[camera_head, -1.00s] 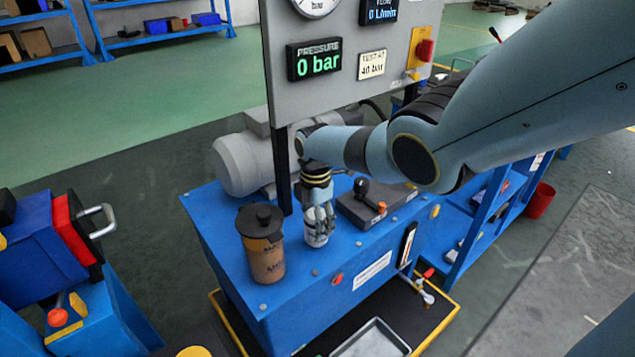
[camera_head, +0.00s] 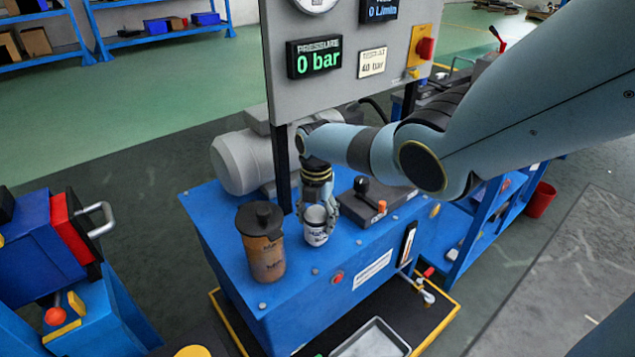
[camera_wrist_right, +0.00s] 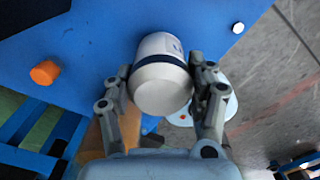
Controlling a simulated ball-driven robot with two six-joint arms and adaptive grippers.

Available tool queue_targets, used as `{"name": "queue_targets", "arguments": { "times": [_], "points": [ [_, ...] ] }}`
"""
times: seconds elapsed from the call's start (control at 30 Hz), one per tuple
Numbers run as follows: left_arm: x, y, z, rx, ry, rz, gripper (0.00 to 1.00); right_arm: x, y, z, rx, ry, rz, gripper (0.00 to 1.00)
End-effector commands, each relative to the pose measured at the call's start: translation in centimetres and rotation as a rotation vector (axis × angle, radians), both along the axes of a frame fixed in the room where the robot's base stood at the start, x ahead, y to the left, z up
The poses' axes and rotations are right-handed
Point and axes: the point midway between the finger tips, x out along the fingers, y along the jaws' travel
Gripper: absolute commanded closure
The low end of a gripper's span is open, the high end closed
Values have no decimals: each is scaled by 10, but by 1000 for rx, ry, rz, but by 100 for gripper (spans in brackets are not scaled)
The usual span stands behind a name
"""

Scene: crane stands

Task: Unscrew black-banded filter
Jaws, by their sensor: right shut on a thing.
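The black-banded filter (camera_head: 316,233) is a small white canister on or just above the blue tank top, right of the brown-clear canister. I cannot tell whether the filter still touches the tank. My left gripper is not in view.
A brown canister with a dark lid (camera_head: 262,250) stands close on the left. A dark valve block with a lever (camera_head: 372,200) is on the right. A grey panel (camera_head: 350,90) reads 0 bar. A metal tray (camera_head: 372,340) lies in front on the floor stand.

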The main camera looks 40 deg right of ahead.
Motion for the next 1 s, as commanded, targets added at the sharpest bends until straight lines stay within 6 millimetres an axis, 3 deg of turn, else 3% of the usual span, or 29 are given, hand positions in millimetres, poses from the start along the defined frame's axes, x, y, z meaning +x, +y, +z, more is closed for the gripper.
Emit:
{"name": "queue_targets", "arguments": {
  "times": [0.13, 0.5, 0.8, 1.0],
  "points": [
    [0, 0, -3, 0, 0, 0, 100, -3, -2, -2, -5, 6, 196, 100],
    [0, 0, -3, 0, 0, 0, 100, -4, -2, -2, -4, 9, 266, 99],
    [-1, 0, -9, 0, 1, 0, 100, -4, -2, -2, -3, 10, 654, 99],
    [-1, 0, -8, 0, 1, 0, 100, -4, -2, -2, -2, 11, 700, 99]
  ]
}}
